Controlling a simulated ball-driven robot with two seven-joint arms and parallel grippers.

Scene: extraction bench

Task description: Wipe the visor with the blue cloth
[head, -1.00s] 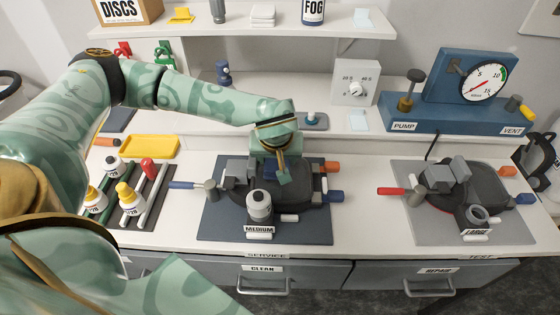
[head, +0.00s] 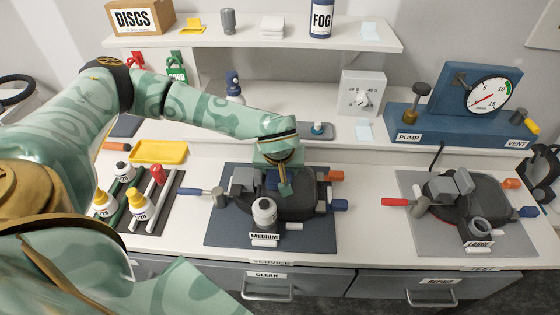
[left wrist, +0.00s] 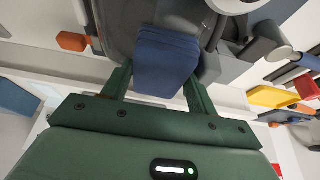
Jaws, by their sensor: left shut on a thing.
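The dark mask with the visor (head: 304,206) lies on the dark blue mat labelled MEDIUM (head: 222,233), in the middle of the bench. My left gripper (head: 280,184) is over the mask's upper part. In the left wrist view, my left gripper (left wrist: 158,88) is shut on the folded blue cloth (left wrist: 167,58). The cloth is against or just above the dark mask surface (left wrist: 120,25); I cannot tell whether it touches. In the head view the gripper hides most of the cloth and part of the visor. My right gripper is not in view.
A second mask (head: 463,197) lies on a grey mat labelled LARGE at right. Left are a bottle rack (head: 165,205) and a yellow tray (head: 158,151). A blue pump with a gauge (head: 488,98) stands behind. Bare bench lies between the mats.

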